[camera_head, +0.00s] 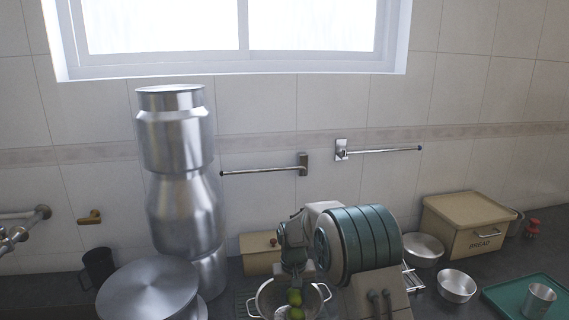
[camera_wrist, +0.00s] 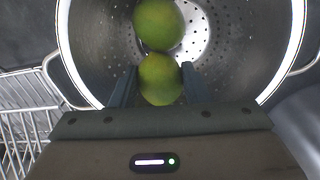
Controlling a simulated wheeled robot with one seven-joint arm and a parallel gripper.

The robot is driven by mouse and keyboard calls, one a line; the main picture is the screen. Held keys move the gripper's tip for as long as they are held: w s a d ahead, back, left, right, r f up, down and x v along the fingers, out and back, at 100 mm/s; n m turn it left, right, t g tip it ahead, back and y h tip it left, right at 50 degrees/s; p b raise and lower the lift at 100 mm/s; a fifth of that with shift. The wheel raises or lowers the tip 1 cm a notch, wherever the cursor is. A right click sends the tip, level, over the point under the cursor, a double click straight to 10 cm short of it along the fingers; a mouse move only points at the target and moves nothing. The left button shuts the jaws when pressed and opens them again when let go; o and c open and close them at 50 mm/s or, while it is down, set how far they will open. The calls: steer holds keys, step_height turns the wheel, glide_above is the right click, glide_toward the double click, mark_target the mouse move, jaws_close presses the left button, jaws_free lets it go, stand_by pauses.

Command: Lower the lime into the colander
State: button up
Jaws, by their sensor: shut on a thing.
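My gripper (camera_wrist: 160,88) is shut on a green lime (camera_wrist: 160,78), with one dark finger on each side of it. The held lime is over the colander opening, within its rim in the wrist view; its exact height above the bottom is hard to tell. The steel colander (camera_wrist: 64,40) has a bright rim, drain holes and side handles. Another lime (camera_wrist: 159,24) is in the colander, just beyond the held one in the wrist view. In the head view, the colander (camera_head: 262,307) is at the bottom centre, partly cut off, under my gripper (camera_head: 294,285).
A wire rack (camera_wrist: 25,120) lies beside the colander. Tall stacked steel canisters (camera_head: 178,215) and a round steel lid (camera_head: 148,290) stand to the left. Steel bowls (camera_head: 457,287), a bread box (camera_head: 468,222) and a green tray (camera_head: 505,293) are to the right.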

mark_target(293, 293)
steer(key=shift+f, duration=0.15)
steer(key=o, duration=1.1)
steer(key=shift+c, duration=0.2)
step_height(293, 293, up, 13)
steer(key=s+d+r, duration=0.4)
steer(key=s+r, duration=0.1)
steer(key=s, duration=0.2)
steer(key=s+d+f+m+t, duration=0.1)
steer(key=s+d, duration=0.3)
steer(key=s, duration=0.8)
steer(key=s+d+f+t, duration=0.1)
steer(key=s+d, duration=0.3)
steer(key=s, duration=0.8)
steer(key=shift+s+d+f+m+t+b, duration=0.15)
steer(key=shift+s+f+m+t+b, duration=0.1)
steer(key=shift+f+m+t+b, duration=0.2)
